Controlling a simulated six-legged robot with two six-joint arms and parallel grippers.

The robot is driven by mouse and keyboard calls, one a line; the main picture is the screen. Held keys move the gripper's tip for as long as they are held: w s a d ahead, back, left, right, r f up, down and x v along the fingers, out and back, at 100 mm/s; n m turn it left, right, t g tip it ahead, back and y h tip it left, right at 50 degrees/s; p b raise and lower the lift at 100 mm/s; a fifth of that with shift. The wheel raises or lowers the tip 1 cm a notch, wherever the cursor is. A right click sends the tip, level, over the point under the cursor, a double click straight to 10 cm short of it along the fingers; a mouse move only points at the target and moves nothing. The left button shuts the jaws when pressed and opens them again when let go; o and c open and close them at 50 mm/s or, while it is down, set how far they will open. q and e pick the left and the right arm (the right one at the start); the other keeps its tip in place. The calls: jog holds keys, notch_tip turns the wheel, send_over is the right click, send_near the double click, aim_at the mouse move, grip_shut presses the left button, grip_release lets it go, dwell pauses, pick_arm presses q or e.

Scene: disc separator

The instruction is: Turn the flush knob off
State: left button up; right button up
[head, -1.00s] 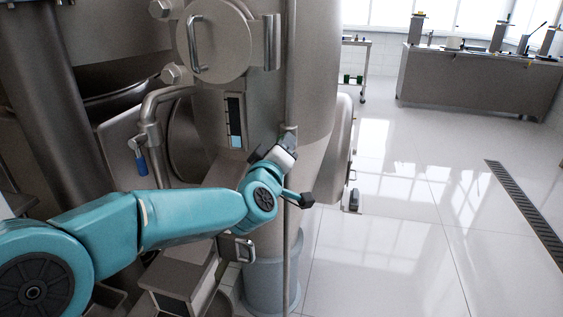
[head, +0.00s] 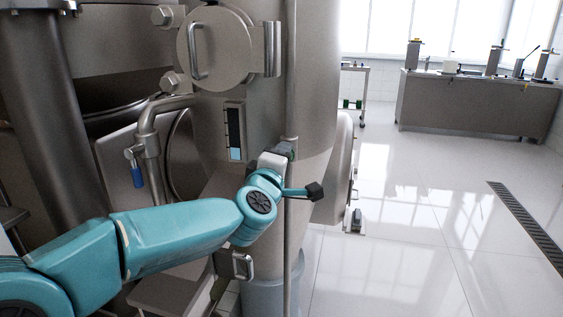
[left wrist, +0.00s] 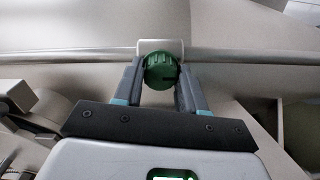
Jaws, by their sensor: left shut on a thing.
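The flush knob (left wrist: 160,70) is a round, green, ridged knob in the left wrist view, in front of a light bracket on a horizontal-looking pipe. My left gripper (left wrist: 159,78) has its two fingers on either side of the knob, shut on it. In the head view my left gripper (head: 283,150) is at the thin vertical pipe (head: 291,75) on the front of the steel separator; the knob itself is hidden there by the gripper and wrist. My right gripper does not show in either view.
The large steel separator (head: 318,90) fills the middle. A blue-handled valve (head: 138,177) hangs at its left, and a round hatch with a handle (head: 215,48) is above my wrist. The tiled floor (head: 400,220) at right is clear, with a drain grate (head: 525,225).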

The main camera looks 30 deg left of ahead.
pick_arm(q)
jog(key=o, duration=1)
jog(key=shift+o, duration=0.2)
jog(key=p+v, duration=0.2)
jog(key=v, duration=1.4)
jog(key=shift+s, duration=0.15)
